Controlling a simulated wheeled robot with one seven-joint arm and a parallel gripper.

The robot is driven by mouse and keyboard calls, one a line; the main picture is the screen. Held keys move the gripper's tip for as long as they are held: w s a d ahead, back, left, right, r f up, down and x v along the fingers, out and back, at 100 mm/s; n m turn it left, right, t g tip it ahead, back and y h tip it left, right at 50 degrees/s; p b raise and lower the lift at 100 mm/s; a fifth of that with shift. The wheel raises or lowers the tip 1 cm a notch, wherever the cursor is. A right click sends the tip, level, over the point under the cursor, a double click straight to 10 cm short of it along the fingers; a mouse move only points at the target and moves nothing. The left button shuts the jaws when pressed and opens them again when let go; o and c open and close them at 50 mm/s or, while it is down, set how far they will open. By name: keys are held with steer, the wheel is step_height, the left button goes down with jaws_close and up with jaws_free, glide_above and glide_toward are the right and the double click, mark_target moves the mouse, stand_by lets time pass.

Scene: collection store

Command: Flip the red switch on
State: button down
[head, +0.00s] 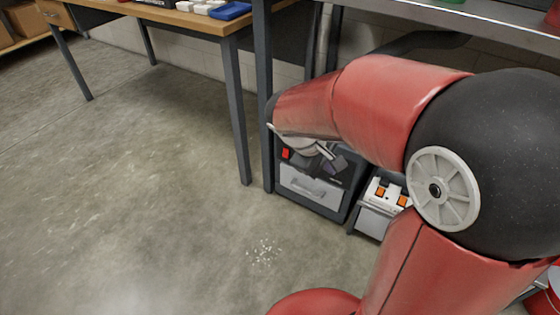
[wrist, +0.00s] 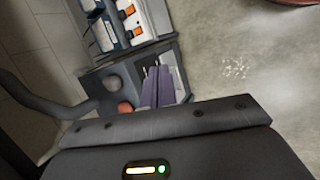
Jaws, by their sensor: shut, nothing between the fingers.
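The red switch (head: 285,154) is a small red rocker on the upper left of the front of a dark grey boxy unit (head: 352,196) on the floor. I cannot tell from this view whether it is on or off. My gripper (head: 338,166) is in front of the unit's upper front, to the right of the switch and apart from it in the picture. In the wrist view its fingers (wrist: 158,88) are together and empty.
A white unit with orange switches (head: 382,192) stands right of the grey unit; it also shows in the wrist view (wrist: 133,22). A wooden-topped table (head: 185,17) stands at the upper left. A shelf post (head: 263,90) rises beside the grey unit. The floor at left is clear except for pale specks (head: 263,252).

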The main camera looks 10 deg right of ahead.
mark_target(285, 157)
steer(key=w+a+f+n+t+h, duration=0.1)
steer(key=w+a+f+n+t, duration=0.2)
steer(key=f, duration=0.6)
steer(key=w+a+f+n+t+h+b, duration=0.1)
steer(key=w+a+f+n+t+h, duration=0.1)
steer(key=w+a+f+n+t, duration=0.2)
steer(key=w+a+f+n+t+h+b, duration=0.1)
steer(key=w+a+f+n+t, duration=0.3)
steer(key=w+a+f+n, duration=0.4)
steer(key=w+f+n+h, duration=0.1)
steer(key=w+f+n, duration=0.4)
steer(key=f, duration=0.1)
steer(key=shift+a, duration=0.15)
steer(key=shift+w, duration=0.15)
steer(key=x, duration=1.4)
steer(key=shift+f, duration=0.1)
steer(key=shift+b, duration=0.35)
